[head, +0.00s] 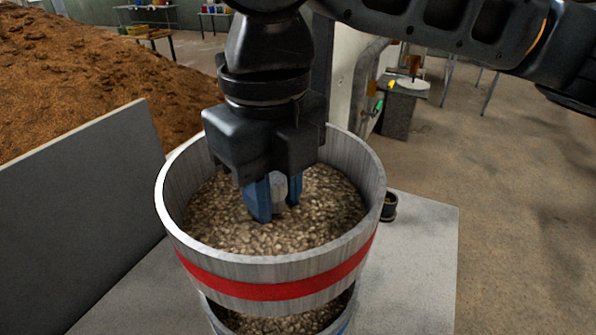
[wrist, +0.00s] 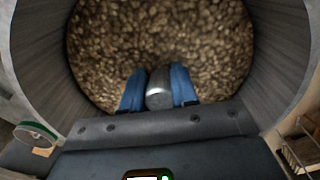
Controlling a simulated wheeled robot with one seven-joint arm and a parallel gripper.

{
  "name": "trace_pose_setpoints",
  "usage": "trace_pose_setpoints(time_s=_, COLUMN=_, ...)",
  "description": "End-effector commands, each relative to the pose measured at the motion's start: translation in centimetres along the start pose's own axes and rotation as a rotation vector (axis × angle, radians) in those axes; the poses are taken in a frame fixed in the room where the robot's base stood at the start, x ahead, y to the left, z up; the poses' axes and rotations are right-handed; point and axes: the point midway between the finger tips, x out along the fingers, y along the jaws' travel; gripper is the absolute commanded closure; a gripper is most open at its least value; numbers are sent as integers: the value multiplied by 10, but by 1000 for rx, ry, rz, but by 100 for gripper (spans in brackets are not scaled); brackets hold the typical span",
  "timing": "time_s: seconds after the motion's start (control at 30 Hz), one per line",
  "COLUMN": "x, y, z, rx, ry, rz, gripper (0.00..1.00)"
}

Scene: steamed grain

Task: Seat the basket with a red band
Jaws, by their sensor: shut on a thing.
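The basket with a red band (head: 278,289) is a round, grey wooden tub full of brown grain, seen in the head view. It hangs above a lower basket with a blue band (head: 346,326). A gap between them shows grain inside the lower one. My gripper (head: 277,196) reaches down inside the red-banded basket. Its blue fingers are shut on a grey, round-topped post at the basket's middle, clear in the wrist view (wrist: 158,92). Most of the lower basket is hidden by the upper one or cut off by the picture's bottom edge.
A grey slab (head: 425,250) lies under and around the baskets. An upright grey panel (head: 80,215) stands at the left, with a large brown heap (head: 90,80) behind it. A small dark cup (head: 389,207) stands just right of the basket. Floor at the far right is open.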

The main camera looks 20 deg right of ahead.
Motion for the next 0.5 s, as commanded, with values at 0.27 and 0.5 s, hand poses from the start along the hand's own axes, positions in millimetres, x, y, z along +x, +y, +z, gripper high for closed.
trace_pose_setpoints(time_s=0.27, x=12, y=0, z=0, rx=0, ry=-2, rz=0, gripper=100)
trace_pose_setpoints(time_s=0.5, x=30, y=-1, z=0, rx=2, ry=-2, rz=-1, gripper=100)
